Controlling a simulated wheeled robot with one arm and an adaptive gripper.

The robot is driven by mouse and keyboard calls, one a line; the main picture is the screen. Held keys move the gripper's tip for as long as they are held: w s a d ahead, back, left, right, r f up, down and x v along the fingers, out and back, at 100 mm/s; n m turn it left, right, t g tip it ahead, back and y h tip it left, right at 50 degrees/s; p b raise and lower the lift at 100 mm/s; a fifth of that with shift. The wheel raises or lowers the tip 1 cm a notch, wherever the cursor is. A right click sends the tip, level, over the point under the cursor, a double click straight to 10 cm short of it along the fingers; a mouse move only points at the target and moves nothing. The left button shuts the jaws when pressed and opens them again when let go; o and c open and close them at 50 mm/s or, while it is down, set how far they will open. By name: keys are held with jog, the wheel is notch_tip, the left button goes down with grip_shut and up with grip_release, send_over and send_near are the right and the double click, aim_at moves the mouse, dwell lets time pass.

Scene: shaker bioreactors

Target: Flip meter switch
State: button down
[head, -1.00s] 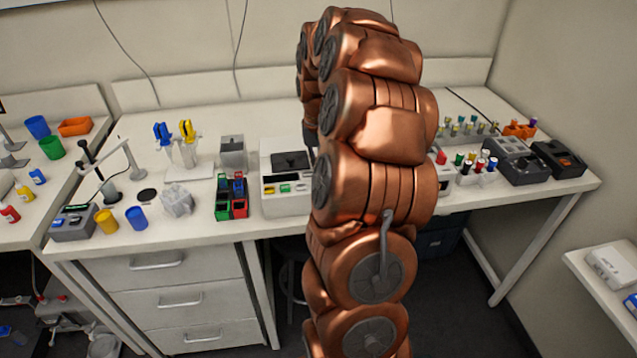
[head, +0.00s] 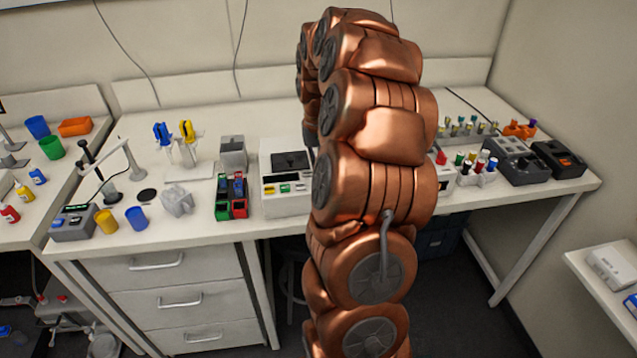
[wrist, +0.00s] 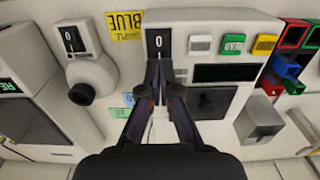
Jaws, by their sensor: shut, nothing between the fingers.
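A white meter-like device with a dark display (wrist: 225,73) and white, green and yellow buttons fills the upper middle of the wrist view. It also shows in the head view, where the white device (head: 284,199) stands on the bench left of my arm. On it is a black switch (wrist: 158,41) marked 0. My gripper (wrist: 158,72) is shut and empty, its fingertips at the lower end of this switch. I cannot tell whether they touch it. In the head view my arm hides the gripper and the switch.
Red, green and blue bins (head: 231,197) stand beside the meter.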

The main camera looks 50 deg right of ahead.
jog(key=shift+f+b, duration=0.7)
jog(key=shift+f, duration=0.45)
dwell(0.9)
jog(key=shift+r, duration=0.85)
jog(key=shift+r+p, duration=0.3)
jog(key=shift+r, duration=2.35)
